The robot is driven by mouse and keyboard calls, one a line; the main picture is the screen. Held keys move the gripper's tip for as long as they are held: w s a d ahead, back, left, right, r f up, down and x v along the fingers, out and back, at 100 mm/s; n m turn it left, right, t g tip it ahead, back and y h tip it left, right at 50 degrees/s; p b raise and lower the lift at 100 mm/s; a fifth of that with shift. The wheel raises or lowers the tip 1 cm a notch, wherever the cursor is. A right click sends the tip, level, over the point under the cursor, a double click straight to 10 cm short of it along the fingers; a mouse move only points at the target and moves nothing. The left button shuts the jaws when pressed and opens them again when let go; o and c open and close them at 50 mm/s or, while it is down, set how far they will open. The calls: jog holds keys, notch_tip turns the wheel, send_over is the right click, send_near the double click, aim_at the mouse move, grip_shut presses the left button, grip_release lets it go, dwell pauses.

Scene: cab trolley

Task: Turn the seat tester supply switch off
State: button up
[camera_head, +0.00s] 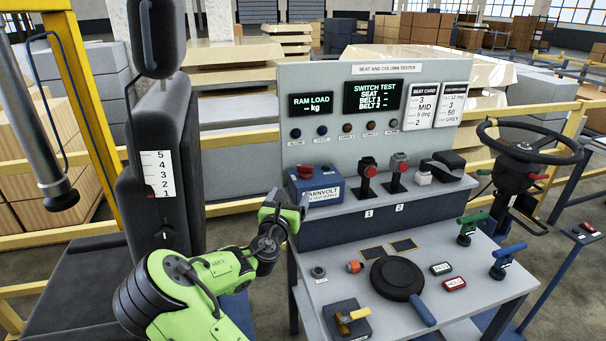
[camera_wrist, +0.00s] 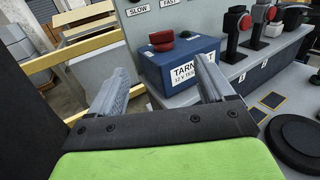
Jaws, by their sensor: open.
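The seat tester supply is a blue box (camera_head: 319,190) with a white label reading "TARNVOLT" and a test supply line. It stands at the left end of the tester's shelf. A red knob (camera_head: 305,171) sits on its top, with a smaller dark part beside it. In the wrist view the red knob (camera_wrist: 162,38) lies beyond my fingers, on top of the box (camera_wrist: 183,62). My gripper (camera_head: 285,212) is open and empty, just in front of and below the box at its left. In the wrist view the fingers (camera_wrist: 163,72) are spread wide, apart from the knob.
The desk below holds a black round dial with a blue handle (camera_head: 398,279), an orange knob (camera_head: 354,266) and a yellow-handled block (camera_head: 346,318). A dark seat (camera_head: 156,160) stands close at the left.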

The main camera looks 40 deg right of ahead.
aim_at(305, 167)
jog(key=x, duration=1.5)
jog(key=shift+s+d, duration=0.1)
jog(key=shift+d, duration=0.05)
jog(key=c, duration=1)
jog(key=shift+c, duration=0.2)
